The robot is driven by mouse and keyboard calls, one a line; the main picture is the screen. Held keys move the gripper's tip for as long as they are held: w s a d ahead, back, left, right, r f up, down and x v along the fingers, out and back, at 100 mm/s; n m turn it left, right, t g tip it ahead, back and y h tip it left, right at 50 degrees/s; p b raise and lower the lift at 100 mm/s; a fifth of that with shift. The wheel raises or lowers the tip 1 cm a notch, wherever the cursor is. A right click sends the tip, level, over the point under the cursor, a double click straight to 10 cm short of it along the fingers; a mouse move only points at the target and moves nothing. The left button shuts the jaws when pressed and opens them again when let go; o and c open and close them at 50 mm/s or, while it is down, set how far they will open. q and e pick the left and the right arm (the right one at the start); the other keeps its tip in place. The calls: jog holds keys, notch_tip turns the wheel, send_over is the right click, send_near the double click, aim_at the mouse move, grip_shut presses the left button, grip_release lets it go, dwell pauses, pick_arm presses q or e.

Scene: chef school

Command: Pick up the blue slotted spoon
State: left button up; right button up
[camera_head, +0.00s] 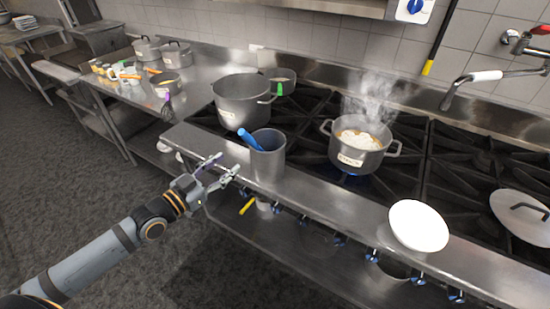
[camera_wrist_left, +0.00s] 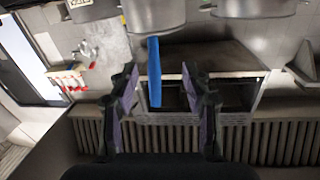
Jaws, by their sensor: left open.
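The blue slotted spoon (camera_head: 250,139) shows only its blue handle, which leans up and left out of a tall metal canister (camera_head: 268,167). Its lower end is hidden inside. The canister stands on the steel ledge in front of the stove. My left gripper (camera_head: 227,163) is open and empty, just left of the canister and a little below the handle in the head view. In the left wrist view the blue handle (camera_wrist_left: 155,72) shows between the two spread fingers (camera_wrist_left: 155,90), but I cannot tell how far beyond the tips it is. My right gripper is not in view.
A large pot (camera_head: 242,101) stands behind the canister. A steaming pot (camera_head: 358,145) sits on the stove to the right. A white plate (camera_head: 418,226) lies on the ledge at right. A yellow-handled tool (camera_head: 246,206) shows below the ledge. Floor at left is clear.

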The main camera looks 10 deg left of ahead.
aim_at(253, 144)
pick_arm(q)
jog(key=shift+h, duration=0.4)
jog(key=b+x, duration=0.1)
jog(key=x, duration=0.2)
jog(key=r+b+x, duration=0.1)
jog(key=x, duration=0.2)
jog(key=d+r+b+x, duration=0.1)
jog(key=x, duration=0.2)
jog(key=shift+d+b, duration=0.1)
jog(key=shift+b, duration=0.3)
jog(key=shift+w+d+f, duration=0.2)
jog(key=shift+w+d, duration=0.05)
jog(key=shift+w, duration=0.2)
jog(key=shift+s, duration=0.1)
jog(key=shift+c, duration=0.6)
grip_shut()
